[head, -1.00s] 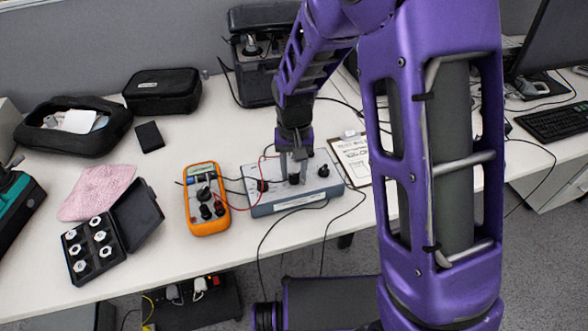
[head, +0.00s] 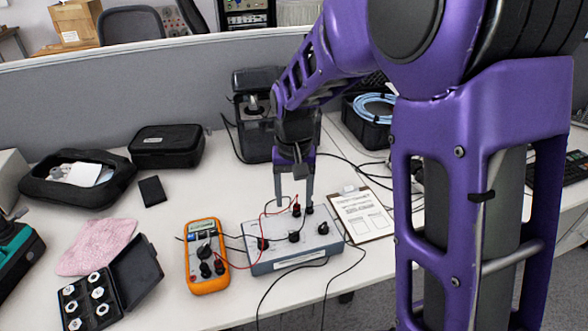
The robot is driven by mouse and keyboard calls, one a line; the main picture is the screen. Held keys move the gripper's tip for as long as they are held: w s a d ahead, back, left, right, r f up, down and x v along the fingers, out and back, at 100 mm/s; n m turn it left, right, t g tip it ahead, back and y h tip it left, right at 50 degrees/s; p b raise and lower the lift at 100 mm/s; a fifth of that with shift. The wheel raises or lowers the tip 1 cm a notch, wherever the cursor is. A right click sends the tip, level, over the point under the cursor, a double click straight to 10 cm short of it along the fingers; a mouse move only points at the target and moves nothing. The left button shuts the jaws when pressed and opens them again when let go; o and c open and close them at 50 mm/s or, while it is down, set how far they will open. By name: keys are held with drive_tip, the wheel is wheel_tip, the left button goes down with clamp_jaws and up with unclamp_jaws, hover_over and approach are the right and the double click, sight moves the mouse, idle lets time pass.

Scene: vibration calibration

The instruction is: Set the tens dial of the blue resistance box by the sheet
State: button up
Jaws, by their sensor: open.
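The blue-grey resistance box (head: 277,262) sits on the white bench in the head view. Three black dials show on its top: left (head: 263,243), middle (head: 294,236) and right (head: 323,228). Their scales are too small to read. Red and black plugs (head: 297,210) stand at its back edge. My gripper (head: 294,202) points down with its two fingers apart and empty. In the picture it is over the back of the box, behind the middle dial; its exact height is unclear. The sheet (head: 362,214) lies on a clipboard right of the box; its writing is too small to read.
An orange multimeter (head: 207,280) stands left of the box, with leads running to the box. An open black case of weights (head: 140,275), a pink cloth (head: 95,247) and a black pouch (head: 165,147) lie further left. Dark equipment (head: 250,125) stands behind my gripper.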

wheel_tip(320, 180, up, 6)
drive_tip(key=shift+r+p, duration=0.25)
drive_tip(key=shift+p, duration=0.15)
